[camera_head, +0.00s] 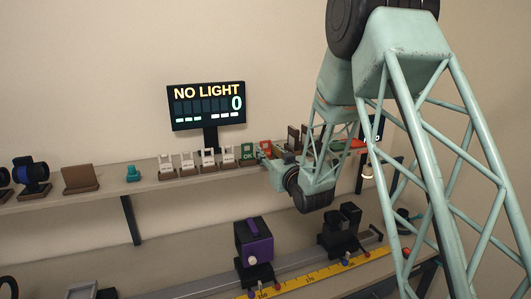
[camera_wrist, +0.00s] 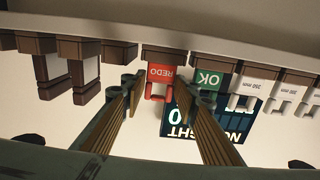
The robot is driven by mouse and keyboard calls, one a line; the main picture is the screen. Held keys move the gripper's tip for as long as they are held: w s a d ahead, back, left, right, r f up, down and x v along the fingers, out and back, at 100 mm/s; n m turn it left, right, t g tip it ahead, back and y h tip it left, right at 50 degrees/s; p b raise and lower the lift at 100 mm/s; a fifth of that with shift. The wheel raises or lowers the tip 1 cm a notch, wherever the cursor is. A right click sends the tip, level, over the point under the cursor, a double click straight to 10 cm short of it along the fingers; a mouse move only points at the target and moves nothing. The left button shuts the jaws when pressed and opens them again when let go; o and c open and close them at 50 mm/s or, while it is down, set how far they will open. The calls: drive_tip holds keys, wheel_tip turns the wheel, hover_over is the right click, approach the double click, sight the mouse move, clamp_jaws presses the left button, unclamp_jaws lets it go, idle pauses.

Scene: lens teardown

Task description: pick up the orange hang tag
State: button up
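The red-orange tag marked REDO (camera_wrist: 162,73) stands in a brown holder on the shelf in the wrist view, where the picture is upside down. It is the closest match to an orange hang tag, and its loop faces my side. In the head view the tag (camera_head: 266,147) is small, beside the green OK tag. My gripper (camera_wrist: 158,90) is open, with one finger on each side of the tag in the picture. I cannot tell whether they touch it. In the head view my gripper (camera_head: 265,157) is at the shelf edge, partly hidden by my arm.
The green OK tag (camera_wrist: 209,80) stands close beside the REDO tag. White tags (camera_head: 207,158) in holders line the shelf (camera_head: 80,189). Brown empty-looking frames (camera_wrist: 85,75) stand on the other side. The NO LIGHT display (camera_head: 207,105) rises behind. A purple block (camera_head: 254,243) sits on the lower bench.

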sight(268, 142)
drive_tip(key=shift+c, duration=1.3)
drive_tip(key=shift+r, duration=0.15)
drive_tip(key=shift+r, duration=1.6)
drive_tip(key=r+b+v, duration=0.1)
drive_tip(key=v, duration=1.5)
drive_tip(key=shift+r, duration=0.3)
